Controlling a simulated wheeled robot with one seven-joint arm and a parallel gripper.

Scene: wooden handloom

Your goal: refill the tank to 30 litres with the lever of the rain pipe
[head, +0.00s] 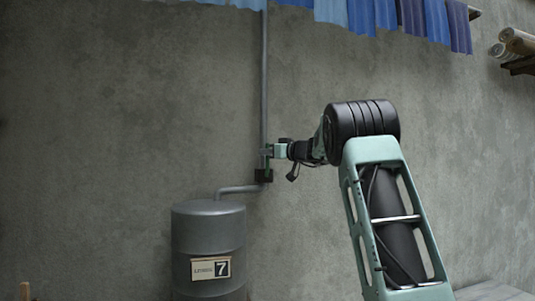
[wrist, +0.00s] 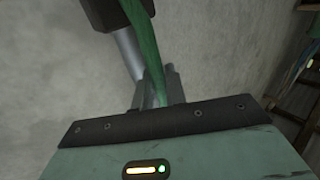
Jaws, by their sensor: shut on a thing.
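The grey tank (head: 208,235) stands against the wall at lower left in the head view. Its label (head: 210,268) shows the number 7. The rain pipe (head: 263,90) runs down the wall to a black valve block (head: 264,175), then bends into the tank top. In the wrist view the valve block (wrist: 105,12) is at the top edge and the pipe (wrist: 128,55) lies below it. The green lever (wrist: 150,55) reaches from the block down between my fingers. My gripper (head: 267,152) is shut on the lever; its fingertips (wrist: 157,92) partly hide the lever's end.
Blue cloths (head: 385,15) hang along the top of the head view. Rolls (head: 518,40) rest on a wall bracket at upper right. A wooden rack (wrist: 295,105) shows at the right of the wrist view. The wall between is bare.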

